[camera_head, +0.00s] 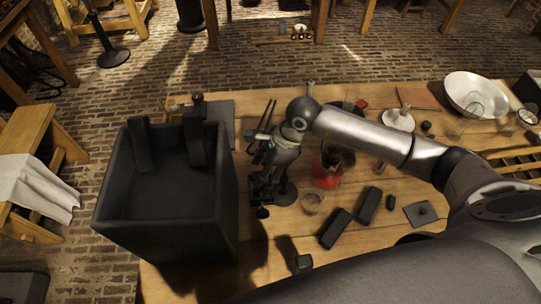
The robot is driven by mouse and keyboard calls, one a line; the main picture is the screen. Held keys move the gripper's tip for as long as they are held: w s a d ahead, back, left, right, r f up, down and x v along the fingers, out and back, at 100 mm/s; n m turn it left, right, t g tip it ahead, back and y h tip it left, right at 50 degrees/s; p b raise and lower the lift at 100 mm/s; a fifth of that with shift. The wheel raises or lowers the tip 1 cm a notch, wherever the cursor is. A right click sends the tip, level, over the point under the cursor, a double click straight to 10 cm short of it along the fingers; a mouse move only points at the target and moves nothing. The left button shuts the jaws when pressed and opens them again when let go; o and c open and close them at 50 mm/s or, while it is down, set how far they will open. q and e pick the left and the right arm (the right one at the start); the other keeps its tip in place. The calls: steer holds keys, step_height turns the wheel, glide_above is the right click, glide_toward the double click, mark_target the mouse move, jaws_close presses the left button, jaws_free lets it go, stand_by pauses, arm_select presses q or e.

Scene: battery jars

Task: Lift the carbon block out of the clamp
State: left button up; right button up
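My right arm comes in from the right, and its wrist bends down near the table's middle left. My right gripper (264,200) is a cluster of dark parts below the wrist, beside the large dark box. I cannot separate its fingers from the dark clamp parts there, so its opening and any hold on a carbon block are unclear. A dark round base (287,194) shows just right of the gripper. Two dark blocks, one (335,228) and another (368,205), lie on the table to the right. My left gripper is not in view.
A tall, open dark box (165,225) stands left of the gripper, with two dark upright pieces at its back rim. A red-filled glass vessel (326,172) and a small glass (311,203) stand close right. A white bowl (475,95) is at the far right.

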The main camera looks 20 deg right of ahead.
steer(key=shift+a+f, duration=0.25)
steer(key=shift+f, duration=0.45)
steer(key=shift+a+f, duration=0.1)
steer(key=shift+f, duration=0.05)
steer(key=shift+c, duration=1.2)
steer(key=shift+w, duration=0.1)
jaws_close()
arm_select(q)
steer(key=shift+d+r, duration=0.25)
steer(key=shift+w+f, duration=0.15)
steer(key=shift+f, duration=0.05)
